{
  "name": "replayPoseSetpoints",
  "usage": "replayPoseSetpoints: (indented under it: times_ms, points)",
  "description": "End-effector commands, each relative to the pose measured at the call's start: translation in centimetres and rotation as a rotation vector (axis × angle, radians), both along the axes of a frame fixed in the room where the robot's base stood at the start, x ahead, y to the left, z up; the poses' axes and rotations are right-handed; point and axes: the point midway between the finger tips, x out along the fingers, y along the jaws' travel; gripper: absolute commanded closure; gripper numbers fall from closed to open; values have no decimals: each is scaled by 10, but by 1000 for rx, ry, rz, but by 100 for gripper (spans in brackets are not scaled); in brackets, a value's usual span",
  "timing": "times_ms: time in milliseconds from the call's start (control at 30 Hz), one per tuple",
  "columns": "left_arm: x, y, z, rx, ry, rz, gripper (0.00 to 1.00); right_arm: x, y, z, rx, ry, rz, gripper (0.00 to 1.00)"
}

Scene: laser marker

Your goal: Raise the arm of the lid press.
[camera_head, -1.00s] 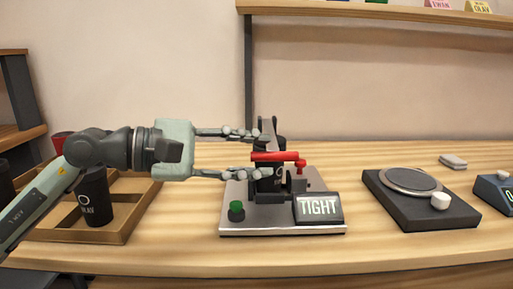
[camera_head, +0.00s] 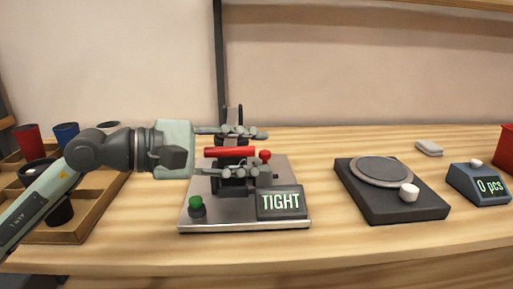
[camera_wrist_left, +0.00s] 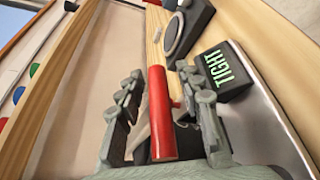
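The lid press (camera_head: 290,222) stands on the bench on a pale metal base, with a green button (camera_head: 197,203) and a screen reading TIGHT (camera_head: 281,201). Its red arm (camera_head: 230,152) lies about level, with a red knob (camera_head: 265,156) beside it. My left gripper (camera_head: 263,146) is open, one finger on either side of the red arm. In the left wrist view the red arm (camera_wrist_left: 159,105) runs between the spread fingers, with gaps showing beside it. Black parts of the press are partly hidden behind the fingers; I cannot tell whether a cup is there. My right gripper is not in view.
A wooden tray (camera_head: 92,226) with several cups, red (camera_head: 27,140) and blue (camera_head: 66,132) among them, is at left, partly behind my arm. A dark scale (camera_head: 395,208), a counter reading 0 pcs (camera_head: 488,186) and a small grey block (camera_head: 429,148) are right of the press.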

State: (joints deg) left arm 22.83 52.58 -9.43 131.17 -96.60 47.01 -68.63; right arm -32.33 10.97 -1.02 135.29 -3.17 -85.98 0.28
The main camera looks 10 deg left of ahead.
Motion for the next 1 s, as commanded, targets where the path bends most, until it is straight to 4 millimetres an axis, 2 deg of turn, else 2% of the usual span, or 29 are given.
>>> replayPoseSetpoints:
  times_ms: [167, 467, 500, 1000]
  points:
    - [0, 0, 0, 0, 0, 0, 64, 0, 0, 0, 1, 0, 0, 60]
    - [0, 0, -1, 1, 2, -1, 99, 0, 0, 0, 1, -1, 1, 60]
    - [0, 0, -1, 1, 3, -1, 100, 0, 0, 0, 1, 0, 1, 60]
    - [-1, -1, -4, 1, 16, -4, 100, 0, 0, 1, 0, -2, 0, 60]
